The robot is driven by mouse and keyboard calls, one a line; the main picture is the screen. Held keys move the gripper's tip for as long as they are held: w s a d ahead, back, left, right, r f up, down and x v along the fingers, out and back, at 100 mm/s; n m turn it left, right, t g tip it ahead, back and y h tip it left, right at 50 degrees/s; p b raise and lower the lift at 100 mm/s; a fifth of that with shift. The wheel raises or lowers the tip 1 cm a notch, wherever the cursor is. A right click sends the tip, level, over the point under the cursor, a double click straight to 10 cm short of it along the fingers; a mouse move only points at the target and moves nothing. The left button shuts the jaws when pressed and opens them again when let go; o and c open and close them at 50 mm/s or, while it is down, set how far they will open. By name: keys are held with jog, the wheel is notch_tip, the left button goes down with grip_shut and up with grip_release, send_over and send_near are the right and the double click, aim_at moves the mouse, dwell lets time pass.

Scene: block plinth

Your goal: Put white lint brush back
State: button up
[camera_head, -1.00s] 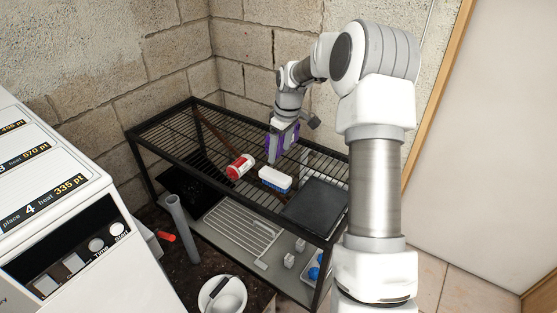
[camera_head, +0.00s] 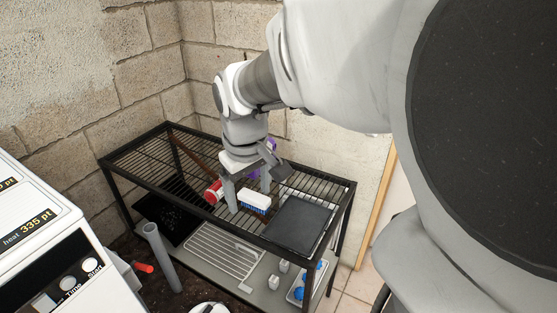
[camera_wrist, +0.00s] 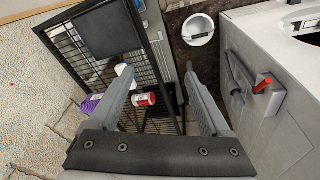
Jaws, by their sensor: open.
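A white brush with blue bristles (camera_head: 256,201) lies on the top wire shelf of a black rack (camera_head: 340,188). It is the only brush I can make out. My gripper (camera_head: 248,194) points down over the rack, its two fingers apart, with the brush close by its fingertips. In the wrist view, the open gripper (camera_wrist: 160,85) has the white of the brush (camera_wrist: 122,70) partly hidden behind its left finger. I see nothing held between the fingers. I cannot tell whether a finger touches the brush.
A red and white can (camera_head: 212,192) lies left of the brush. A purple item (camera_head: 271,144) is partly hidden behind my gripper. A dark flat board (camera_head: 297,222) lies to the right. Below are a drying rack and a tray (camera_head: 312,288). A white appliance (camera_head: 50,265) stands at left.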

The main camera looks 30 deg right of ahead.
jog(key=s+a+r+m+t, duration=0.1)
jog(key=s+r, duration=0.1)
jog(key=s, duration=0.4)
jog(key=s+a+r+m+t, duration=0.1)
jog(key=s+r+t, duration=0.1)
jog(key=s, duration=0.4)
jog(key=shift+a+r+y, duration=0.25)
jog(key=shift+a+y, duration=0.05)
jog(key=shift+a, duration=0.05)
